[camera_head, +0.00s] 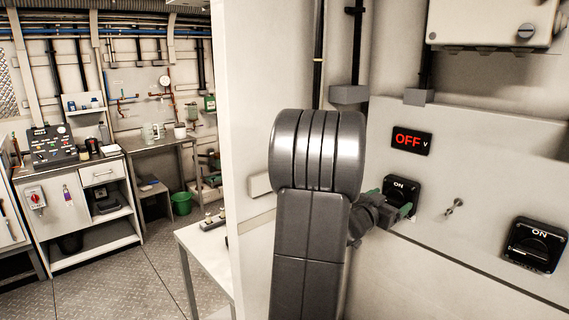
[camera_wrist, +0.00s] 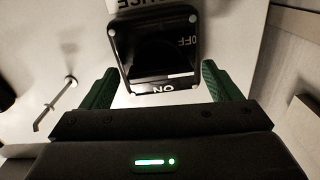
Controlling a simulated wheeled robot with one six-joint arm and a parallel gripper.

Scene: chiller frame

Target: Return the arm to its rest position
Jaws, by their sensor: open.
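My grey arm (camera_head: 310,230) stands in front of the white panel in the head view, with its rounded elbow raised. My gripper (camera_head: 388,204) is at the black switch (camera_head: 398,188) marked ON, below the red OFF display (camera_head: 411,141). In the wrist view the green fingers of my gripper (camera_wrist: 160,88) are spread apart, one on each side of the switch's lower part. The switch (camera_wrist: 158,45) appears upside down there, with ON and OFF lettering. Nothing shows between the fingers except the switch face behind. Whether the fingers touch it, I cannot tell.
A second black ON switch (camera_head: 535,245) is at the lower right. A metal hook or key-like fitting (camera_head: 454,206) sticks out between the switches. A cream box (camera_head: 490,22) hangs above. A white table (camera_head: 206,258) stands left of my arm; open floor (camera_head: 120,285) lies further left.

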